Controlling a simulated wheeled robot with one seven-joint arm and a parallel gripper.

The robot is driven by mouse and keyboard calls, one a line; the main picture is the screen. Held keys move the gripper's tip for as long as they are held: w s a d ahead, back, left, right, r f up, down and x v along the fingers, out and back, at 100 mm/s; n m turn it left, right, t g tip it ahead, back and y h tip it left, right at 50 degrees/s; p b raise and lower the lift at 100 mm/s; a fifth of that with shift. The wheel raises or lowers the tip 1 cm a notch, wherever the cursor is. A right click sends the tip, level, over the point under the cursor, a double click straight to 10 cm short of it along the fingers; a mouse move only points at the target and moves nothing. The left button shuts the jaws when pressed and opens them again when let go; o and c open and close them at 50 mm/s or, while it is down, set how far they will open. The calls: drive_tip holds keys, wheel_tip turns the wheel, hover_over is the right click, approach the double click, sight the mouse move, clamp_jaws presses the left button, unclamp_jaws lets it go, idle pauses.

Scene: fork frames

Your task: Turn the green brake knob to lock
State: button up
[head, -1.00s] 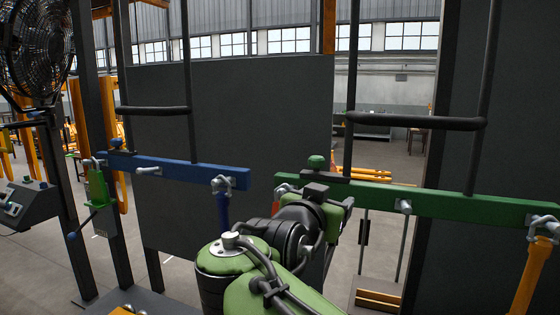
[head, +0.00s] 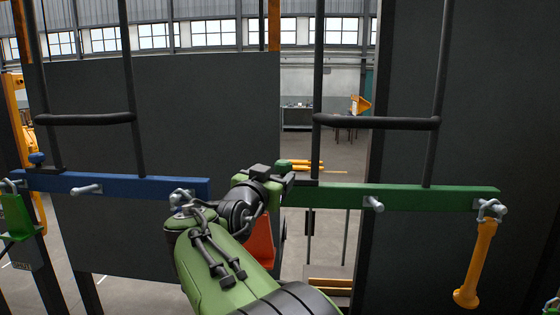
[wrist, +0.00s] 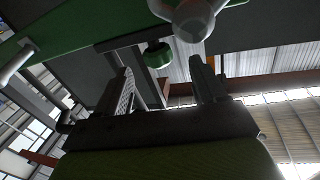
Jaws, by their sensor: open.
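The green brake knob (head: 283,164) sits at the left end of the green beam (head: 400,197), partly hidden behind my gripper in the head view. In the wrist view the knob (wrist: 157,55) shows as a short green cylinder just beyond the fingertips, in the gap between them and nearer the left finger. My gripper (wrist: 167,82) is open, with nothing between its fingers. In the head view my gripper (head: 282,180) is at the left end of the green beam, beside the knob. I cannot tell whether it touches the knob.
A grey hook (wrist: 190,14) is close above the fingers in the wrist view. A blue beam (head: 130,186) with its own blue knob (head: 37,158) is at left. An orange handle (head: 480,262) hangs at the green beam's right end. Black bars (head: 375,123) stand above the beam.

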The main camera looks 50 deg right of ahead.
sight(281, 169)
drive_tip(key=x, duration=0.1)
drive_tip(key=p+x, duration=0.1)
drive_tip(key=x, duration=0.3)
drive_tip(key=shift+s+d+r+p, duration=0.15)
drive_tip(key=shift+d+r+p, duration=0.1)
drive_tip(key=shift+p, duration=0.15)
drive_tip(key=shift+w+d+f, duration=0.1)
drive_tip(key=shift+w+d, duration=0.15)
drive_tip(key=shift+d, duration=0.05)
drive_tip(key=shift+a, duration=0.1)
drive_tip(key=c, duration=1)
drive_tip(key=shift+s+f, duration=0.1)
drive_tip(key=shift+c, duration=0.2)
